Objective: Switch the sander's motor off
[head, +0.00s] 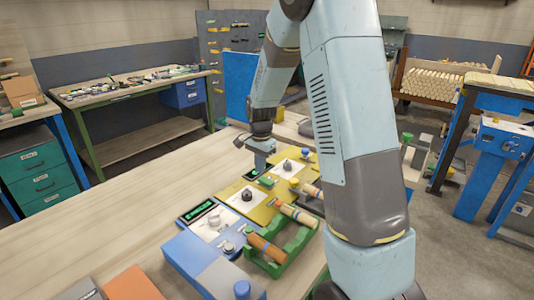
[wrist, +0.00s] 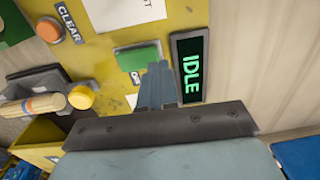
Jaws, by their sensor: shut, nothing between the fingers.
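My gripper (head: 261,166) is shut and empty, pointing down over the far part of a yellow control panel (head: 262,213). In the wrist view the closed fingertips (wrist: 158,68) are at the lower edge of a green button (wrist: 138,55); I cannot tell if they touch it. A label beside the button is partly hidden by the fingers. Right of the fingers a dark display (wrist: 190,67) reads "IDLE" in green. An orange round button (wrist: 48,30) labelled "CLEAR" is at the upper left. I cannot tell which part is the sander's motor switch.
A green rack (head: 288,250) holding turned wooden pieces stands on the near side of the panels. The wooden bench top (head: 120,220) left of the panels is mostly clear.

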